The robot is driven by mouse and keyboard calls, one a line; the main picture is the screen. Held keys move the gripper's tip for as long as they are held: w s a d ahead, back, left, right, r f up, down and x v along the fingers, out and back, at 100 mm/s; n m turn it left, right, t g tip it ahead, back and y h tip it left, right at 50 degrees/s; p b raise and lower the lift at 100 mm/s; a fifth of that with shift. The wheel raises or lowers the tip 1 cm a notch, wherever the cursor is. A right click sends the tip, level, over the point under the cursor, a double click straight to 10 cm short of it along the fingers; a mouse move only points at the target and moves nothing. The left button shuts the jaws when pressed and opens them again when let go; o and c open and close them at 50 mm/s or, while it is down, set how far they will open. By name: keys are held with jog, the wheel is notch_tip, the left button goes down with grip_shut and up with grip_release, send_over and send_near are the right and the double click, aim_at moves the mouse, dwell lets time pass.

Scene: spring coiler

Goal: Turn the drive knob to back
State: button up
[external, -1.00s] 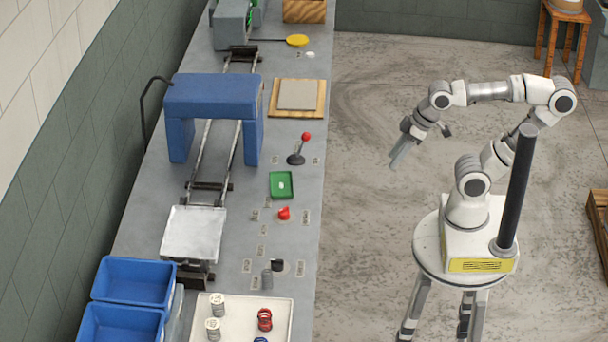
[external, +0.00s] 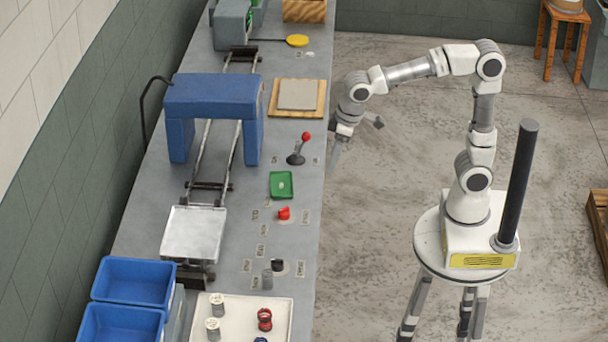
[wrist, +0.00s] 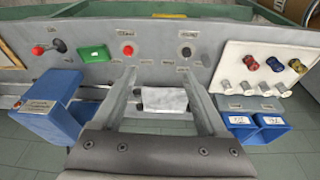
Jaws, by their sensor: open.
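Two knobs sit on the bench's control panel, each with small labels around it that are too small to read, so I cannot tell which is the drive knob. One is a red knob (external: 284,213), also in the wrist view (wrist: 127,50). The other is a black knob (external: 277,265), also in the wrist view (wrist: 186,51). My gripper (external: 337,152) is at the bench's right edge, beside the red-ball lever and apart from both knobs. In the wrist view its fingers (wrist: 159,72) are spread and empty, and both knobs show beyond the fingertips.
A blue arch (external: 213,95) spans rails at the left. A white tray (external: 283,305) with springs and blue bins (external: 133,281) are at the front.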

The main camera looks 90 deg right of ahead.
jog(key=w+a+f+g, duration=0.2)
jog(key=w+a+f, duration=0.3)
jog(key=w, duration=0.4)
jog(key=m+g+p, duration=0.1)
jog(key=p, duration=0.1)
send_near(277, 260)
notch_tip(277, 260, down, 10)
jog(key=shift+s+d+r+b, duration=0.1)
jog(key=shift+r+b, duration=0.05)
jog(key=shift+b, duration=0.45)
jog(key=shift+c, duration=0.3)
grip_shut()
